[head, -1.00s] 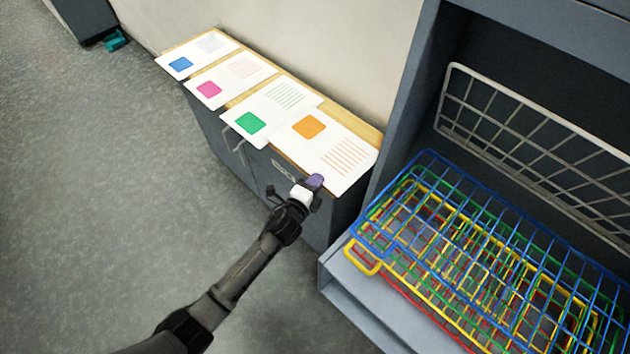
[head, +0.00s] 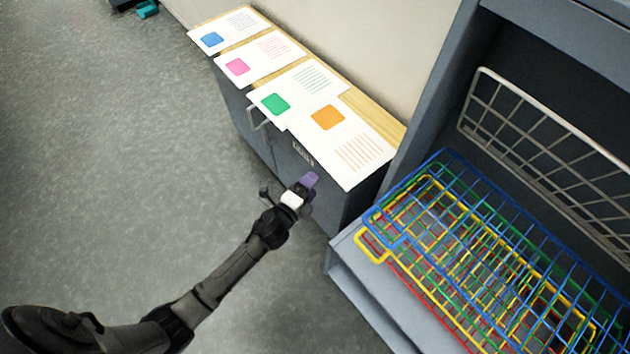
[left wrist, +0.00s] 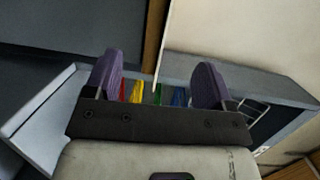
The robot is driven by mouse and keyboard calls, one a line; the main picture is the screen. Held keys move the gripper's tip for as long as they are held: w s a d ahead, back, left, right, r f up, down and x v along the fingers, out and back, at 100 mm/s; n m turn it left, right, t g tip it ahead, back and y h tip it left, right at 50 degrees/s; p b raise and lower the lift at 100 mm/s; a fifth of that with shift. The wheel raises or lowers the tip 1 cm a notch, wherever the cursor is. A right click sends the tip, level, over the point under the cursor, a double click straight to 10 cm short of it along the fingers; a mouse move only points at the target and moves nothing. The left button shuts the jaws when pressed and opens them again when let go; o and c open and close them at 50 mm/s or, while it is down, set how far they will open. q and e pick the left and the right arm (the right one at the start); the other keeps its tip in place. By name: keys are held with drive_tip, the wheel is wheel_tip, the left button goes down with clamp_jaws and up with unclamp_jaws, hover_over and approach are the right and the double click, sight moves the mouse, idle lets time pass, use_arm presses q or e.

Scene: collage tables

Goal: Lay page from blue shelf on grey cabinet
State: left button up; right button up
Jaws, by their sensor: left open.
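A white page with an orange square and orange lines (head: 345,150) lies on the near end of the grey cabinet (head: 280,155), its front edge jutting past the cabinet top. The blue shelf (head: 447,155) is the top wire shelf of the coloured stack at right; no page shows on it. My left gripper (head: 310,182) is in front of the cabinet, beside and apart from the page. In the left wrist view its purple fingers (left wrist: 160,88) are spread with nothing between them; coloured wire shelf ends show behind. My right gripper is out of view.
Pages with green (head: 300,88), pink (head: 262,58) and blue (head: 228,32) squares lie along the cabinet. Green, yellow and red wire shelves sit under the blue one in a grey housing. A grey wire grid (head: 545,130) leans behind them.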

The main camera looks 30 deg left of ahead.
use_arm(q)
drive_tip(key=s+r+p, duration=0.2)
drive_tip(key=r+p, duration=0.1)
drive_tip(key=a+r+p, duration=0.1)
drive_tip(key=r+p, duration=0.1)
drive_tip(key=shift+s, duration=0.4)
idle(0.4)
idle(0.5)
